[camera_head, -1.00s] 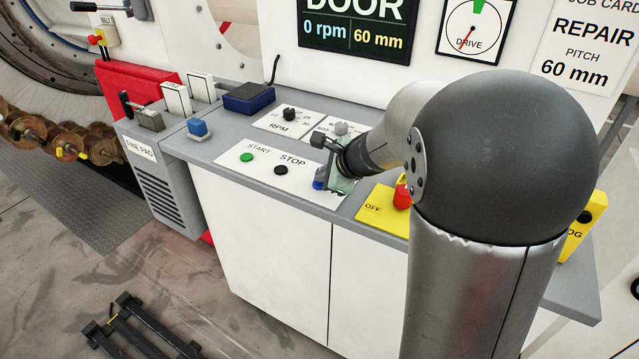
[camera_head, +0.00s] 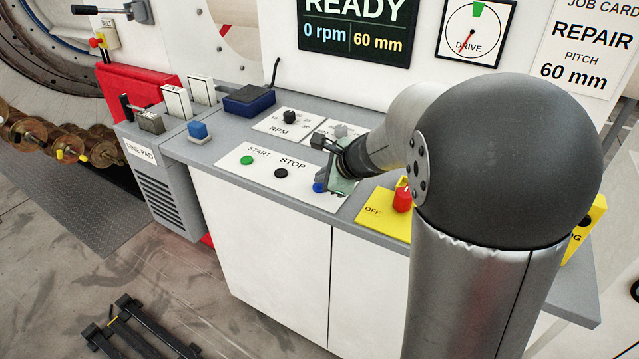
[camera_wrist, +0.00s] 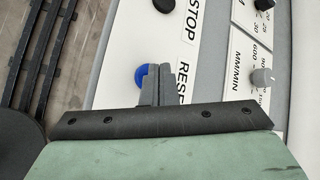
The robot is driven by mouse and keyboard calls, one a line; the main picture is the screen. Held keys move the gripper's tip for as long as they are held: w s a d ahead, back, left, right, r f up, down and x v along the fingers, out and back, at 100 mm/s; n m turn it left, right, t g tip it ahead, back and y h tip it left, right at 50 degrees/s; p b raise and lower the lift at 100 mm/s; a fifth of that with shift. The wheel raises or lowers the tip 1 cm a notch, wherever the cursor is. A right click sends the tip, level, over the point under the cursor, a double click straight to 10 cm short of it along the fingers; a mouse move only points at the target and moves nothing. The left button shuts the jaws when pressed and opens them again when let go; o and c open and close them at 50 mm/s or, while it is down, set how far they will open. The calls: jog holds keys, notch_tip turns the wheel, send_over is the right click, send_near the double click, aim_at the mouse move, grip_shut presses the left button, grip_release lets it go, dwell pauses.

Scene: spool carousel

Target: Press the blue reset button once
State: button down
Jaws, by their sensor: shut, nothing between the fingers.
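The blue reset button (camera_head: 319,188) sits on the white START/STOP panel, just left of my gripper in the head view. It also shows in the wrist view as a blue round cap (camera_wrist: 141,77) beside the RESET label. My gripper (camera_wrist: 158,68) is shut and empty. Its grey fingertips overlap the right part of the cap in the wrist view and hide some of it. I cannot tell whether they touch it. The display (camera_head: 354,30) reads READY, 0 rpm, 60 mm.
The green START button (camera_head: 247,160) and black STOP button (camera_head: 281,173) lie left of the blue one. A red switch (camera_head: 402,199) stands on a yellow OFF plate to the right. RPM (camera_head: 290,117) and MM/MIN (camera_wrist: 262,77) knobs are behind.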

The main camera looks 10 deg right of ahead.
jog(key=shift+r, duration=0.3)
notch_tip(320, 180, up, 5)
jog(key=p, duration=0.4)
jog(key=shift+r+p, duration=0.1)
jog(key=shift+p, duration=0.25)
dwell(0.5)
jog(key=s+a+f+n+g, duration=0.1)
jog(key=s+a+n+g, duration=0.15)
jog(key=s+n, duration=0.45)
jog(key=s+a+f+n+g, duration=0.1)
jog(key=s+a+n+g, duration=0.2)
jog(key=s, duration=0.5)
jog(key=s+d+f+n+g+h, duration=0.1)
jog(key=s+d+n+h, duration=0.1)
jog(key=s+n, duration=0.3)
jog(key=s+d+f+n+g+h, duration=0.1)
jog(key=s+d+f+n+h, duration=0.1)
jog(key=s+n, duration=0.4)
jog(key=s, duration=0.3)
jog(key=shift+s+f+n, duration=0.2)
jog(key=shift+f+n, duration=0.1)
jog(key=shift+d, duration=0.1)
